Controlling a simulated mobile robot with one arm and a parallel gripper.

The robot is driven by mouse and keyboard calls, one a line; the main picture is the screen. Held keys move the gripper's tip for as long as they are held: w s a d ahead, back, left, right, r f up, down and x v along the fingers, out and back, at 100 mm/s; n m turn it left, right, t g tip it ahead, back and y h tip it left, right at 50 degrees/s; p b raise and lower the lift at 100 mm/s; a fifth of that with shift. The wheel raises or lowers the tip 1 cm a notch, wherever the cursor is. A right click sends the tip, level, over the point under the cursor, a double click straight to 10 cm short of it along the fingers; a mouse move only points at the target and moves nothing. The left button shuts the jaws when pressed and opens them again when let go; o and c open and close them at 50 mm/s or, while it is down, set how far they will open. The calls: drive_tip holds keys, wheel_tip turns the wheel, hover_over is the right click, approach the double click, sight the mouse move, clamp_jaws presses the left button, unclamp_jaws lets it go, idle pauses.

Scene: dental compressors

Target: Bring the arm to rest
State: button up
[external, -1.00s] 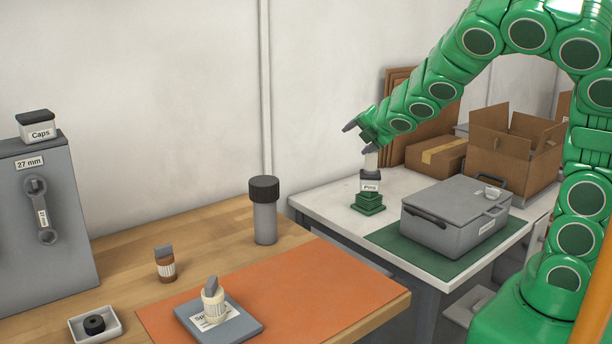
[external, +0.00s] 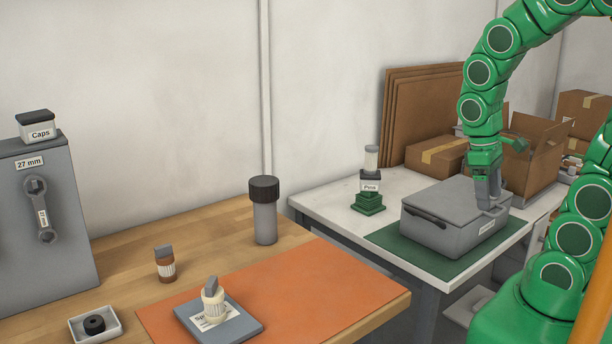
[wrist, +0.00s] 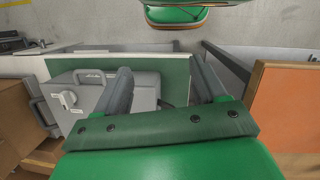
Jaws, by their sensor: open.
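My green arm curves down from the upper right in the external view. My gripper (external: 490,200) points down by the right part of the grey case (external: 440,216), which lies closed on a green mat (external: 395,240). In the wrist view my gripper (wrist: 160,85) has its two grey fingers spread wide with nothing between them. The grey case (wrist: 148,88) shows behind and beside the left finger. The external view does not settle whether the fingers touch the case.
Cardboard boxes (external: 435,155) stand behind the case. A wooden bench (external: 210,245) with an orange mat (external: 290,290) and a dark-capped cylinder (external: 265,215) is at left.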

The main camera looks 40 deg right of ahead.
drive_tip(key=s+a+r+m+y, duration=0.1)
drive_tip(key=s+r, duration=0.3)
drive_tip(key=r, duration=0.1)
drive_tip(key=shift+s+a+m+t, duration=0.3)
drive_tip(key=shift+a+m+t, duration=0.05)
drive_tip(key=shift+m+t, duration=0.05)
drive_tip(key=shift+r, duration=0.1)
idle(0.5)
